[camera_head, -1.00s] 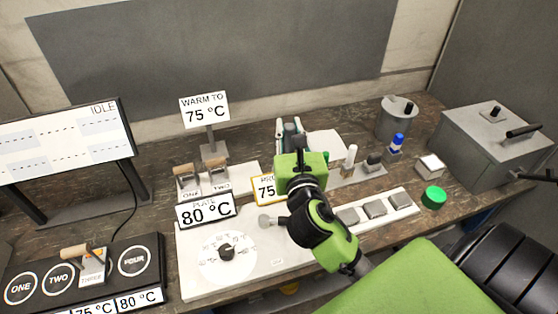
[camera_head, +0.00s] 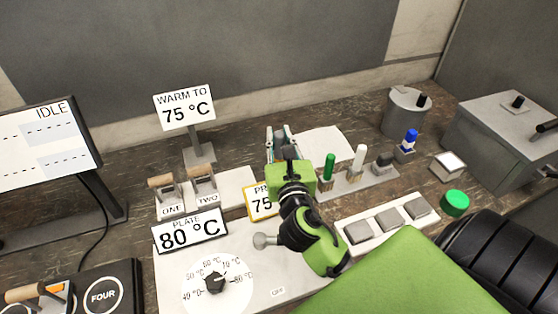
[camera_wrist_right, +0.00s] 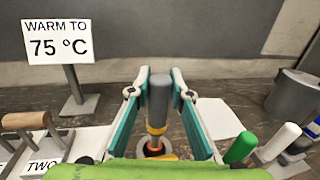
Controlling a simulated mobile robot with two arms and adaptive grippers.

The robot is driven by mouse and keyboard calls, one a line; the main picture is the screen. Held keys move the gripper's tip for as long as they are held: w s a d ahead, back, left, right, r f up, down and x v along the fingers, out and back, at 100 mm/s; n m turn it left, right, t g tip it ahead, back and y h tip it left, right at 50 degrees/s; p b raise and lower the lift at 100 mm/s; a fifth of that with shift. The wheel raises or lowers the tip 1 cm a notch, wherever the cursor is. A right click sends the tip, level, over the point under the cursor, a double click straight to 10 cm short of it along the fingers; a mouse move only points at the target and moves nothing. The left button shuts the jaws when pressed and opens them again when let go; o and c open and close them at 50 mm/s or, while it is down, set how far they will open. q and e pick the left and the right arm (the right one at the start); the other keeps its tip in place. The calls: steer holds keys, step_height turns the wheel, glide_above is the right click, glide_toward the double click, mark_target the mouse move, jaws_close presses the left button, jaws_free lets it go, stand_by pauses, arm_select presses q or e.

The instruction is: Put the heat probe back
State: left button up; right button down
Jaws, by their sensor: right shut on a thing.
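My right gripper (camera_head: 281,143) is shut on the heat probe, which has a grey handle (camera_wrist_right: 159,100) and an orange band low down. In the right wrist view the teal-lined fingers stand on either side of the handle, and the probe looks upright. Under it is a dark ring with copper colour inside (camera_wrist_right: 155,148); I cannot tell whether the tip is in it or above it. A yellow-framed sign (camera_head: 261,203), partly covered by my arm, shows 75 beside the gripper. My left gripper is not in view.
A rack with green (camera_head: 329,167), white (camera_head: 359,157) and dark grey (camera_head: 384,160) sticks is just right of the gripper. A plate with grey buttons (camera_head: 388,217) lies in front. Two wooden-handled switches (camera_head: 203,180) and a "WARM TO 75 °C" sign (camera_head: 185,107) stand left.

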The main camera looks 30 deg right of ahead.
mark_target(280, 156)
steer(key=shift+s+f, duration=0.1)
steer(key=shift+f, duration=0.75)
step_height(280, 156, down, 3)
steer(key=shift+r+b, duration=0.2)
steer(key=shift+b, duration=0.3)
steer(key=shift+f, duration=0.4)
steer(key=c, duration=1.8)
jaws_free()
steer(key=shift+f, duration=0.1)
steer(key=shift+c, duration=0.2)
